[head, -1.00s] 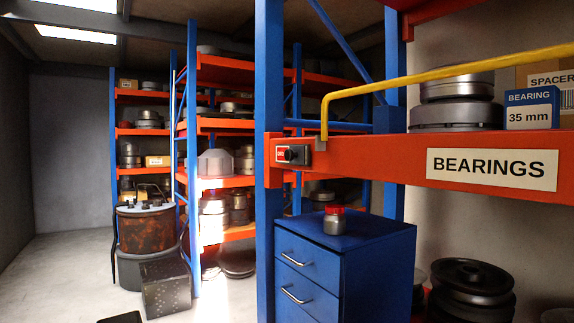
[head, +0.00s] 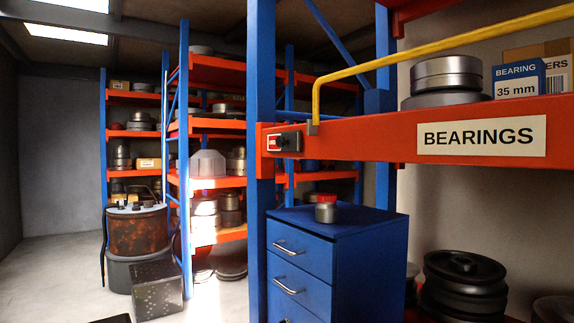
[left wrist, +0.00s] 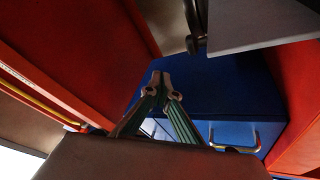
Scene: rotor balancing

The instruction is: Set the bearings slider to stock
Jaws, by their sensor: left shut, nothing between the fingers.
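The bearings slider (head: 285,142) is a small dark knob on a plate at the left end of the orange shelf beam (head: 375,137), beside the blue upright. A red and white patch shows on the plate's left part, with the knob to its right; the lettering is too small to read. The BEARINGS label (head: 482,136) is on the same beam. My left gripper (left wrist: 161,80) shows only in the left wrist view, its fingers together and empty, in front of a blue surface. The slider cannot be made out in that view. My right gripper is in neither view.
A yellow rail (head: 440,54) runs above the beam. A blue drawer cabinet (head: 372,262) stands below, with a red-lidded jar (head: 326,208) on top. Bearing rings (head: 446,75) and boxes sit on the shelf. Open floor (head: 50,280) lies at left.

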